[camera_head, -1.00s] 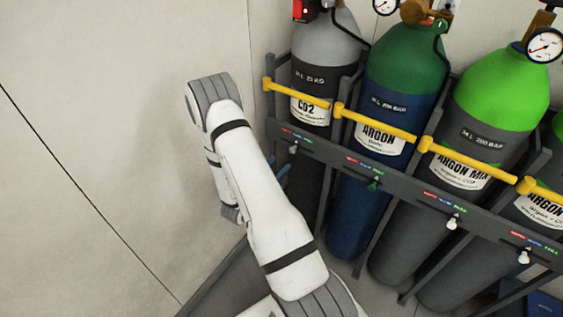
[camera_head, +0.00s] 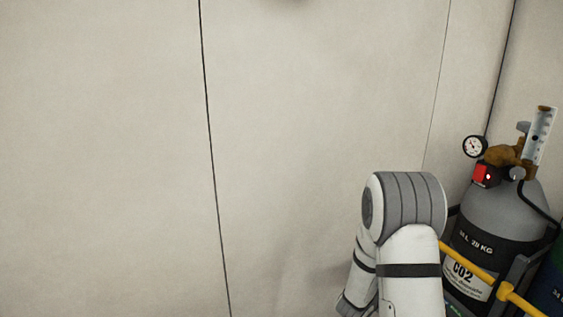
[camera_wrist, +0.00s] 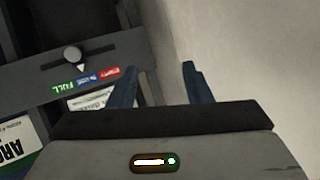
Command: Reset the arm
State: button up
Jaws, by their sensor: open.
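My gripper (camera_wrist: 158,82) shows in the wrist view with its two blue-grey fingers apart and nothing between them. Beyond the fingers are a dark rack and a pale wall. In the head view my arm's white links and grey joint stand at the lower right, in front of the wall and left of the CO2 cylinder (camera_head: 476,228). The gripper itself is not seen in the head view.
The grey CO2 cylinder stands behind a yellow bar (camera_head: 468,262) at the right. It carries a gauge (camera_head: 474,146) and a brass regulator. In the wrist view the rack rail (camera_wrist: 32,82) has a slider and EMPTY/FULL labels. Bare wall (camera_head: 110,150) fills the left.

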jog(key=s+a+r+n+g+y+p, duration=0.1)
jog(key=s+a+r+n+y, duration=0.25)
jog(key=a+r, duration=0.35)
jog(key=s+a+r+n+y+p, duration=0.1)
jog(key=s+a+r+n+y, duration=0.3)
jog(key=a+r, duration=0.35)
jog(key=s+r+n+g, duration=0.2)
jog(key=s+r, duration=0.1)
jog(key=s, duration=0.7)
jog(key=s+r+n+g+y, duration=0.1)
jog(key=s+r+n+g, duration=0.1)
jog(key=s, duration=0.9)
notch_tip(320, 180, up, 2)
jog(key=shift+a+r+g+p, duration=0.25)
jog(key=shift+g+p, duration=0.15)
jog(key=shift+g, duration=0.4)
jog(key=shift+c, duration=1)
